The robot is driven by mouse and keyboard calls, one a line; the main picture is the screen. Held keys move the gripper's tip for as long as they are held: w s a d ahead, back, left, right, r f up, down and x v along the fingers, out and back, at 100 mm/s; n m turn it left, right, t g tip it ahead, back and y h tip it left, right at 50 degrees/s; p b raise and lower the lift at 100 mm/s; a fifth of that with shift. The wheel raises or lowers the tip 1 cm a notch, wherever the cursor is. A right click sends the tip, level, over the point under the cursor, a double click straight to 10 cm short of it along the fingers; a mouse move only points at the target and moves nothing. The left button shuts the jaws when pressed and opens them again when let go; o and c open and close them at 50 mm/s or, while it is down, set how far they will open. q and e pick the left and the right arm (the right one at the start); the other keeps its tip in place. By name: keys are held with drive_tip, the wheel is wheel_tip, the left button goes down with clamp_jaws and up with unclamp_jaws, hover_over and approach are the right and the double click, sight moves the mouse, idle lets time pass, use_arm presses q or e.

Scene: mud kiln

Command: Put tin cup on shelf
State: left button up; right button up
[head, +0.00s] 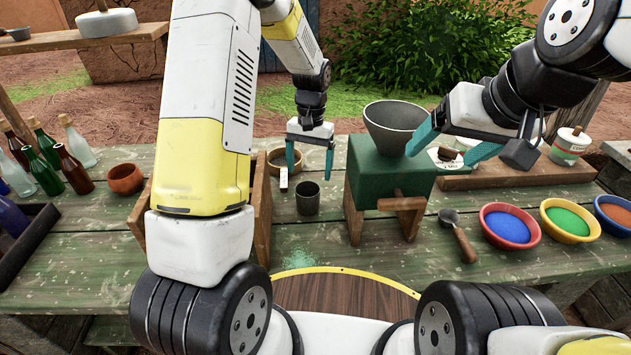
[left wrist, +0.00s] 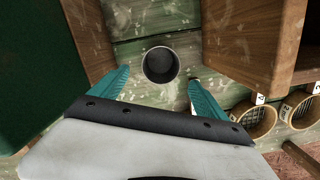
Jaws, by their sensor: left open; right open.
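The dark grey tin cup (head: 307,198) stands upright on the green worn table, between a wooden box and the green mill. In the left wrist view the cup (left wrist: 161,65) opens toward the camera, lying between the lines of the two teal fingers. My left gripper (head: 310,163) is open and empty, above the cup and apart from it. My right gripper (head: 455,146) is open and empty beside the mill's funnel. A wooden shelf (head: 70,42) is raised at the upper left, with a lidded grey pot (head: 106,21) on it.
The green mill (head: 385,170) with its grey funnel stands right of the cup. The wooden box (head: 262,215) is close on its left, partly hidden by my arm. Bottles (head: 75,170) and a clay bowl (head: 125,179) stand left; a scoop (head: 458,235) and pigment bowls (head: 510,226) right.

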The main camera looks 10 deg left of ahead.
sight(308, 182)
use_arm(q)
drive_tip(key=f, duration=0.2)
drive_tip(key=s+f, duration=0.1)
drive_tip(key=f, duration=0.1)
drive_tip(key=shift+a+f, duration=0.1)
drive_tip(key=shift+f, duration=0.3)
clamp_jaws()
